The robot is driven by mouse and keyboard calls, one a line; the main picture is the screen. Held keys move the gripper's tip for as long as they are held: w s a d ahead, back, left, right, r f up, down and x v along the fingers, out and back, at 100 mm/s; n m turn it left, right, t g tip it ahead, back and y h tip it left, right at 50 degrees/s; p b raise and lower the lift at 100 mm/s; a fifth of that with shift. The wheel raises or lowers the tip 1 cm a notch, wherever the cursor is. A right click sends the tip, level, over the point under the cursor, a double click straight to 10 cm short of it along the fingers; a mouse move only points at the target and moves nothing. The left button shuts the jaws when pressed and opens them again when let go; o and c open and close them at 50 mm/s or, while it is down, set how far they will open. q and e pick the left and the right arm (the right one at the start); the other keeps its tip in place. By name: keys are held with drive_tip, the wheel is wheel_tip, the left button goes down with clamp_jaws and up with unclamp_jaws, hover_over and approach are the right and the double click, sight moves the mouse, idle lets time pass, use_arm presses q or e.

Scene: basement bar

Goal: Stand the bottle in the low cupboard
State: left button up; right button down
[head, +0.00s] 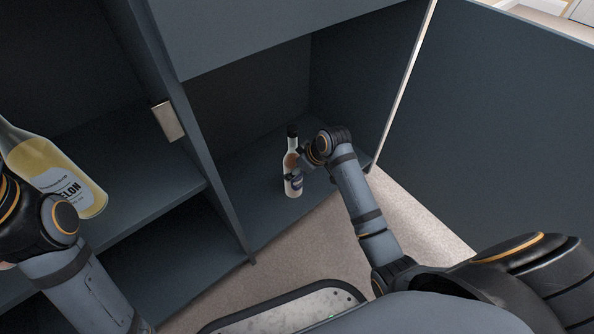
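A slim bottle (289,161) with a dark cap, reddish upper part and pale base is upright inside the low cupboard (240,222). Its base appears at the cupboard floor; I cannot tell if it bears on it. My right gripper (298,173) is at the bottle's right side, overlapping its middle. I cannot make out whether the fingers are closed on it. My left gripper (8,232) is at the left edge, beside a larger yellow bottle (72,178) with a white melon label. Its fingers are hidden or cut off by the frame.
An open door (490,120) stands to the right of the cupboard. A divider (205,150) with a small metal plate (168,121) separates it from shelves (150,200) on the left. Carpet (300,255) lies in front. The cupboard's back is dark and looks empty.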

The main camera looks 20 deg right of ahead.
idle(0.3)
drive_tip(key=shift+c, duration=2.1)
unclamp_jaws()
drive_tip(key=shift+f, duration=0.1)
